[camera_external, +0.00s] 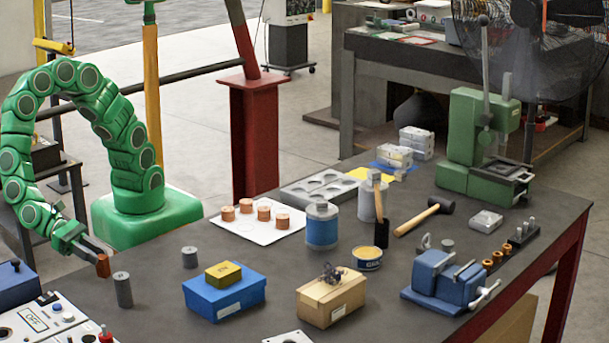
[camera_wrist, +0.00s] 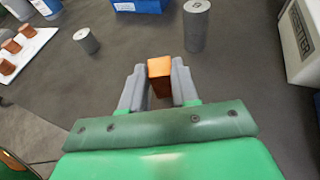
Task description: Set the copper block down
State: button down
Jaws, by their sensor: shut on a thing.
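My gripper (camera_external: 97,254) is at the left edge of the dark workbench (camera_external: 160,315) in the external view. It is shut on the copper block (camera_external: 103,266), which also shows between the two grey fingers (camera_wrist: 160,86) in the wrist view as an orange block (camera_wrist: 160,68). The block's gap to the bench cannot be judged. A white sheet (camera_external: 228,222) farther along the bench holds several copper pieces (camera_external: 264,213) on marked circles, one circle looking empty. The sheet's edge (camera_wrist: 42,40) shows at the left in the wrist view.
A tall grey cylinder (camera_external: 123,291) stands just right of my gripper, with a short grey cylinder (camera_external: 190,257) behind it. A blue box (camera_external: 225,299) and a cardboard box (camera_external: 331,303) stand farther right. A control box (camera_external: 50,322) is at front left. Bare bench lies between the cylinders.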

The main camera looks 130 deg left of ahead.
jog(key=shift+f, duration=0.8)
jog(key=shift+f, duration=0.2)
jog(key=c, duration=0.8)
grip_release()
jog(key=shift+c, duration=0.2)
jog(key=shift+r, duration=0.1)
jog(key=shift+s+r, duration=0.1)
jog(key=v, duration=1.1)
jog(key=shift+s, duration=0.35)
jog(key=shift+w+r, duration=0.1)
